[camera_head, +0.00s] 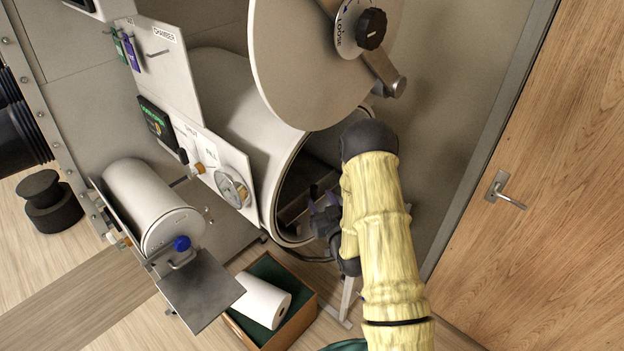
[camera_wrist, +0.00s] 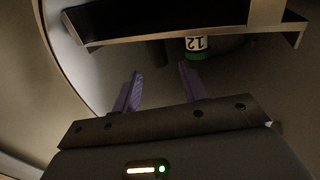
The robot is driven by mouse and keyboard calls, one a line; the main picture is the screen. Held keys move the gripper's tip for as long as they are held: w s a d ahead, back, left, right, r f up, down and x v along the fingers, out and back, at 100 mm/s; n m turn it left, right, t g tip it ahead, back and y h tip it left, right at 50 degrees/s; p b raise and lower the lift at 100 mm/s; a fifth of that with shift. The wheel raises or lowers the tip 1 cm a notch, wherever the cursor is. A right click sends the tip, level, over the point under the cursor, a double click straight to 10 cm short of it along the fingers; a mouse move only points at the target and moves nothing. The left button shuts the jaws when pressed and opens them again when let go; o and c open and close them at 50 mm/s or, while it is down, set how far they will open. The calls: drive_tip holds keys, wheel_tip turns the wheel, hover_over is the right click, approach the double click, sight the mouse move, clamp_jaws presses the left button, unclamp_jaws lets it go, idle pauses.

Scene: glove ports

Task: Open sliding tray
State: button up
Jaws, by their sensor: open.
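The sliding tray (camera_wrist: 120,36) is a dark metal tray with a pale front edge, inside the large cylindrical chamber (camera_head: 268,130). In the head view, only part of the chamber's interior shows beside my arm, and the tray's outline is hard to make out. My gripper (camera_head: 324,205) is at the chamber's mouth. In the wrist view, my gripper (camera_wrist: 158,88) has its two purple fingers apart with nothing between them. The tray edge lies beyond the fingertips in the picture, apart from them. I cannot tell how far the tray is slid out.
The round chamber door (camera_head: 300,60) stands open above the mouth. A green-banded item labelled 12 (camera_wrist: 198,44) shows at the tray. A smaller cylinder (camera_head: 145,200) with an open square door (camera_head: 203,288) is left. A box (camera_head: 245,333) with a white roll (camera_head: 262,298) sits below.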

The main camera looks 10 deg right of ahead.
sight(315, 190)
drive_tip(key=w+p, duration=0.1)
drive_tip(key=w, duration=0.3)
drive_tip(key=w+a+p, duration=0.1)
drive_tip(key=w, duration=0.1)
drive_tip(key=shift+r+p, duration=0.1)
drive_tip(key=shift+p, duration=0.2)
drive_tip(key=shift+w, duration=0.7)
drive_tip(key=shift+a, duration=0.1)
clamp_jaws()
